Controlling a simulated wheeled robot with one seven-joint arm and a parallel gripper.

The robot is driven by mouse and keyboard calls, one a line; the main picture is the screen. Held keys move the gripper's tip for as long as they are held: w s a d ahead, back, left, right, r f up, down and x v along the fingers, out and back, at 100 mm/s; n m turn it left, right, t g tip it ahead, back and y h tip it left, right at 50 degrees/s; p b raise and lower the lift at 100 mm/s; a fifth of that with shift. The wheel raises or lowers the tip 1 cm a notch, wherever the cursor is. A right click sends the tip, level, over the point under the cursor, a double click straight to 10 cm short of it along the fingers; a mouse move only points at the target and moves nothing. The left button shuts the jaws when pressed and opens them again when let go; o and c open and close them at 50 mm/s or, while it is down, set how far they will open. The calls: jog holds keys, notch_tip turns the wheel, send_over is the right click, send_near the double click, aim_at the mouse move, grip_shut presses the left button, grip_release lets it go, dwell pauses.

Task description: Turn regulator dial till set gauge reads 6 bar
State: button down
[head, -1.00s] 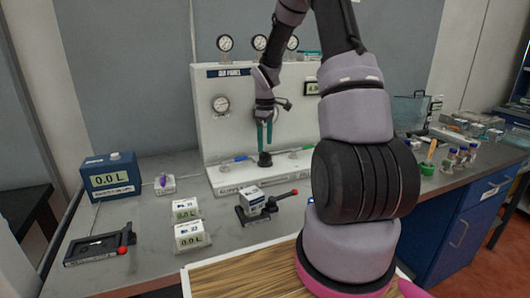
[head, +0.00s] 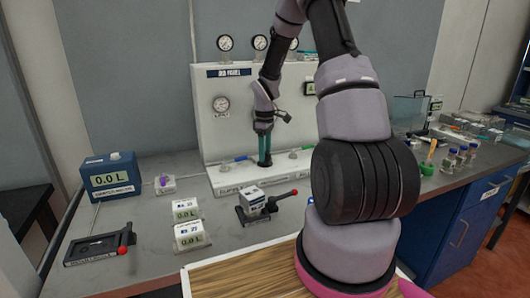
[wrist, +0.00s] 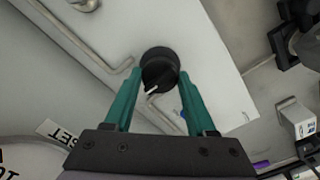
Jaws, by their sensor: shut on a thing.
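The regulator dial (wrist: 159,68) is a round black knob with a white pointer line, low on the white panel's base. In the wrist view the pointer aims down and left. My gripper (wrist: 160,76) has its two teal fingers on either side of the dial, shut on it. In the head view my gripper (head: 265,162) reaches down over the dial and mostly hides it. A round gauge (head: 221,105) sits on the panel's left face; its needle is too small to read.
The white panel (head: 213,140) carries pipes, blue and green valve handles, and several small gauges on top.

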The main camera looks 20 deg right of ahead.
jog(key=c, duration=1.6)
grip_release()
jog(key=c, duration=1.6)
grip_release()
jog(key=m, duration=0.6)
jog(key=shift+m, duration=0.3)
jog(key=c, duration=1.6)
grip_release()
jog(key=m, duration=0.6)
jog(key=shift+m, duration=0.3)
jog(key=c, duration=1.6)
grip_release()
jog(key=c, duration=1.6)
grip_release()
jog(key=shift+c, duration=1.1)
grip_release()
notch_tip(320, 180, up, 10)
jog(key=shift+f, duration=0.25)
jog(key=shift+r, duration=0.7)
